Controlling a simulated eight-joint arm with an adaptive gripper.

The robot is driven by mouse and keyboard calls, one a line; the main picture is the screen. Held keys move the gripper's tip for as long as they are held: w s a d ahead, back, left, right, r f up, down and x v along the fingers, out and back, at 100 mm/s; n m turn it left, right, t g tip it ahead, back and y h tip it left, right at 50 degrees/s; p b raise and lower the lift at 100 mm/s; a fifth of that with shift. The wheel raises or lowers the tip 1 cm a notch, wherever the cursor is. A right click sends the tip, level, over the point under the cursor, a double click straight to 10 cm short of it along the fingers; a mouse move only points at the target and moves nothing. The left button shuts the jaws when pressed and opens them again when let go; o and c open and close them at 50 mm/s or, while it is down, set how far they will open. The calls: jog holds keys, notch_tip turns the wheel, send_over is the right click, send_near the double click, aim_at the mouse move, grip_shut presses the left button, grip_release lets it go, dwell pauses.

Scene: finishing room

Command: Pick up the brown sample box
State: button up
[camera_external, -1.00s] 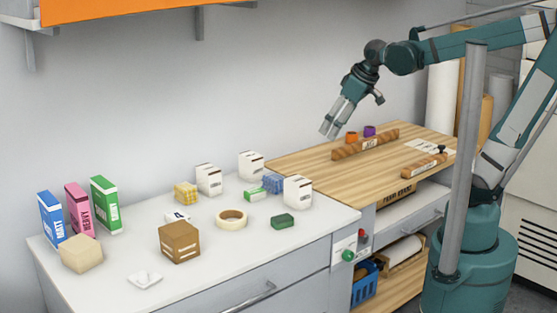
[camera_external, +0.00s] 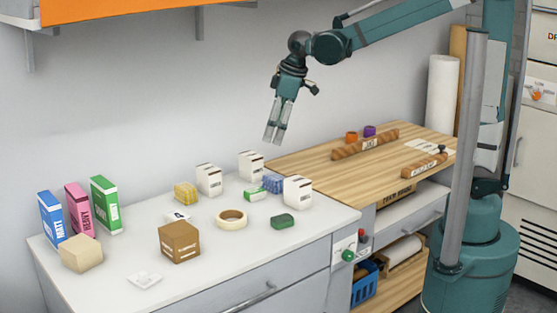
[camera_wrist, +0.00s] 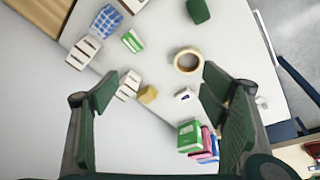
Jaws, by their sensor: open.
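The brown sample box (camera_external: 180,242) sits on the white counter in the external view, with a pale label on its front face. It stands left of the tape roll. My gripper (camera_external: 274,140) is open and empty, pointing down high above the back right part of the counter, well apart from the box. In the wrist view my gripper (camera_wrist: 160,93) shows its two fingers spread wide with nothing between them in their grip. The brown box is mostly or wholly hidden behind the right finger there.
A tape roll (camera_external: 231,219), green block (camera_external: 282,221) and yellow box (camera_external: 186,193) lie nearby. A tan box (camera_external: 82,252) stands by several upright coloured boxes (camera_external: 105,205). A small white item (camera_external: 144,279) lies in front. White labelled boxes (camera_external: 209,179) stand behind. A wooden bench (camera_external: 310,163) adjoins right.

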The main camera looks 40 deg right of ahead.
jog(key=w+a+f+n+p, duration=0.1)
jog(key=w+a+f+n, duration=0.15)
jog(key=a, duration=0.75)
jog(key=n+g+h+p, duration=0.1)
jog(key=n+g+p, duration=0.25)
jog(key=n, duration=0.25)
send_near(178, 229)
jog(key=shift+t, duration=0.25)
jog(key=f, duration=0.5)
jog(key=shift+s+d+f, duration=0.1)
jog(key=shift+s+f, duration=0.05)
jog(key=shift+s, duration=0.05)
jog(key=shift+s+a+f+n, duration=0.2)
jog(key=shift+a+f+n, duration=0.05)
jog(key=shift+a, duration=0.1)
jog(key=shift+f, duration=1.3)
